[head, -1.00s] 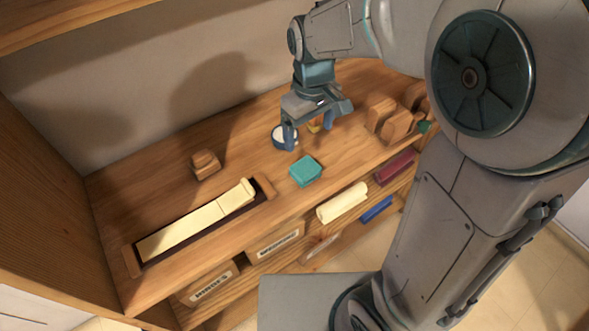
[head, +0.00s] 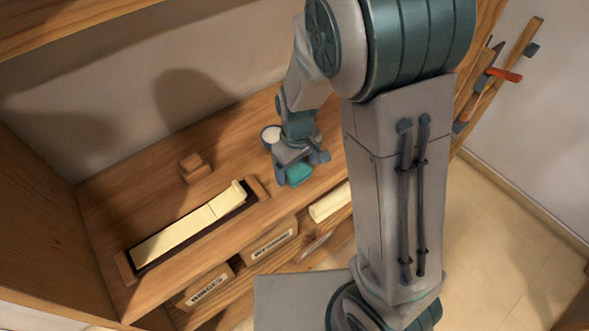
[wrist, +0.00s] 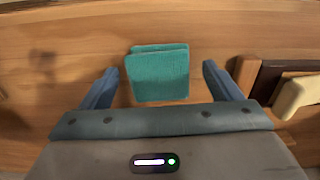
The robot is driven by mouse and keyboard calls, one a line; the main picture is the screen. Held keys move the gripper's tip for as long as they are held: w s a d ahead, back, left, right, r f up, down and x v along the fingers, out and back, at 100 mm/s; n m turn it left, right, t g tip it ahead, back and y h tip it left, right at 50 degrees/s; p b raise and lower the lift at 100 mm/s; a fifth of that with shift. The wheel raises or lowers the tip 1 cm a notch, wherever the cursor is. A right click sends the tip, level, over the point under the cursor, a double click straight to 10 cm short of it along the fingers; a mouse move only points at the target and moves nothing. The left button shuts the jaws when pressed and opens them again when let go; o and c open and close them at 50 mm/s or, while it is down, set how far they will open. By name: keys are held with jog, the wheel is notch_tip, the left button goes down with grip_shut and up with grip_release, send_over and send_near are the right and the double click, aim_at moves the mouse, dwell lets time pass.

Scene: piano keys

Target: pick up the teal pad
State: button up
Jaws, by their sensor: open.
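The teal pad (wrist: 157,75) is a small square block lying on the wooden shelf top. In the head view the teal pad (head: 299,174) shows partly, just below my gripper (head: 298,176), which hides part of it. In the wrist view my gripper (wrist: 161,86) is open, with one blue finger to the left of the pad and one to the right. There is a gap between each finger and the pad, and nothing is held. How high the fingertips are above the shelf I cannot tell.
A tray of cream piano keys (head: 190,227) lies to the left on the shelf top (head: 130,192). A small wooden block (head: 194,168) sits behind it. A round white-topped container (head: 270,134) stands behind my gripper.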

aim_at(300, 170)
jog(key=shift+f, duration=0.4)
jog(key=shift+c, duration=0.4)
jog(key=c, duration=1.1)
jog(key=shift+r, duration=0.1)
jog(key=shift+r, duration=0.45)
jog(key=r, duration=0.3)
jog(key=shift+s+d+r, duration=0.1)
jog(key=shift+d+r, duration=0.2)
jog(key=shift+d, duration=0.1)
jog(key=s+d+r, duration=0.1)
jog(key=d+r, duration=0.1)
jog(key=d, duration=0.1)
jog(key=s+d+r+b, duration=0.1)
jog(key=d+r, duration=0.1)
jog(key=d, duration=0.2)
jog(key=s+d+r, duration=0.1)
jog(key=d+r, duration=0.1)
jog(key=d, duration=0.1)
jog(key=shift+d+r+b, duration=0.2)
jog(key=shift+d+b, duration=0.05)
jog(key=shift+b, duration=0.1)
